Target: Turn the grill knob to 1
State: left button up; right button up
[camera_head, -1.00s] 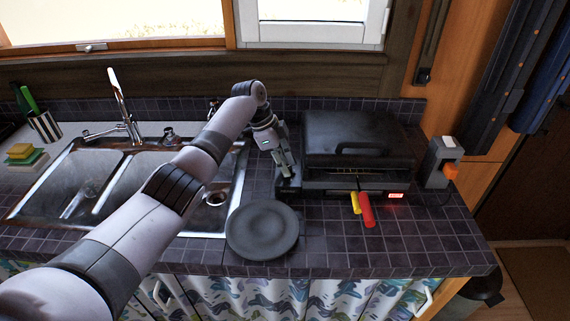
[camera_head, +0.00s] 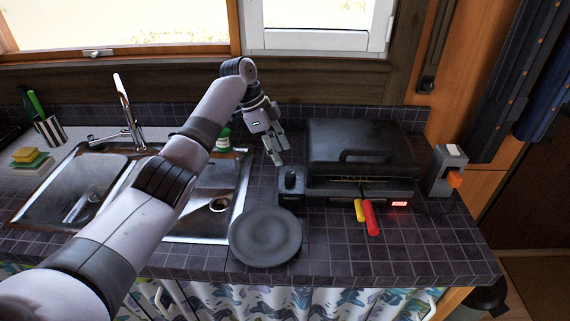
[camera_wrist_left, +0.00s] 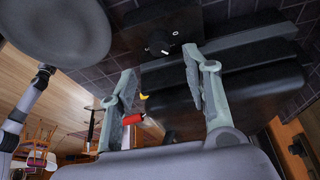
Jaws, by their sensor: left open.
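The black grill (camera_head: 360,150) stands on the dark tiled counter with its lid closed. A small black box at its left side carries the round grill knob (camera_head: 291,174). In the left wrist view the knob (camera_wrist_left: 158,43) shows a light pointer mark; I cannot read any numbers. My left gripper (camera_head: 276,160) is open and empty, above and behind the knob box, apart from it. In the left wrist view its fingers (camera_wrist_left: 158,66) are spread, with the knob seen beyond and between their tips. My right gripper is not in view.
A dark plate (camera_head: 265,236) lies in front of the knob box. Red (camera_head: 371,218) and yellow (camera_head: 360,210) handles stick out at the grill's front, near a lit red display (camera_head: 399,204). The sink (camera_head: 75,190) is at left. A grey device (camera_head: 447,170) stands at right.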

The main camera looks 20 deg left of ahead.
pick_arm(q)
jog(key=shift+v, duration=2.2)
